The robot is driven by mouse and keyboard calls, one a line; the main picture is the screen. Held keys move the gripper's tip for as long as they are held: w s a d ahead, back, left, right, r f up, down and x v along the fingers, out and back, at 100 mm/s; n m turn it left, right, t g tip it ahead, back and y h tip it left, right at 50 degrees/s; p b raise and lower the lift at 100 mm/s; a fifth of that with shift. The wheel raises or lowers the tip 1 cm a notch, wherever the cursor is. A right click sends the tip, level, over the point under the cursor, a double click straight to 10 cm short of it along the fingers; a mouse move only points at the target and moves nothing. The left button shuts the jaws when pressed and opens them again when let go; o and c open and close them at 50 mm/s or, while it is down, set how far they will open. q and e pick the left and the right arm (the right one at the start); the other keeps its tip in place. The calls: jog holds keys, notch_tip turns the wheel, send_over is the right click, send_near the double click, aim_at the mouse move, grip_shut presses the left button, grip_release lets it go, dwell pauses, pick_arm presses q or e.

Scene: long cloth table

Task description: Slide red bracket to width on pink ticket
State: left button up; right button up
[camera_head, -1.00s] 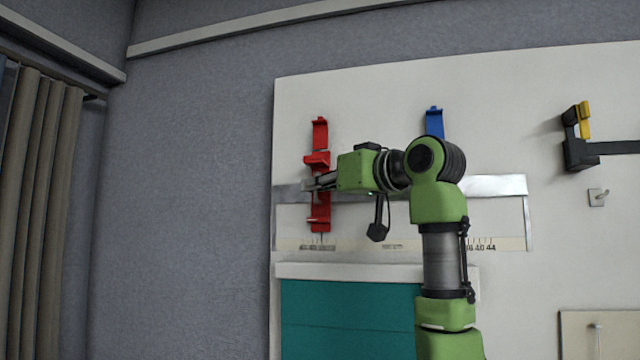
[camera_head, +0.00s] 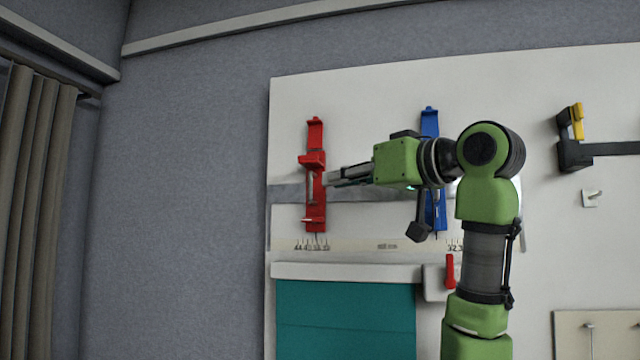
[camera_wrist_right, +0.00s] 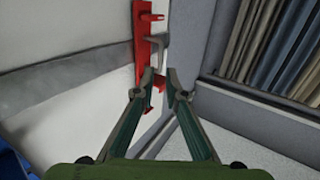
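The red bracket (camera_head: 315,196) stands upright on the grey rail at the board's left; its lower end is just above the left number scale (camera_head: 313,246). The exact reading is too small to tell. The right wrist view shows the bracket (camera_wrist_right: 143,50) with a grey piece (camera_wrist_right: 159,45) beside it. My right gripper (camera_head: 328,179) is just right of the bracket in the head view. In the right wrist view its fingers (camera_wrist_right: 161,78) are apart with nothing clearly held between them. My left gripper and a pink ticket are not in view.
The grey rail (camera_head: 287,195) crosses the white board (camera_head: 370,100). A blue bracket (camera_head: 430,122) is partly behind my right arm. A red lever (camera_head: 450,272) sits lower right, and a black-and-yellow fixture (camera_head: 574,140) is farther right. A teal panel (camera_head: 345,310) lies below.

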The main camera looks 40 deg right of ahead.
jog(key=shift+s+d, duration=0.15)
jog(key=shift+s, duration=1.7)
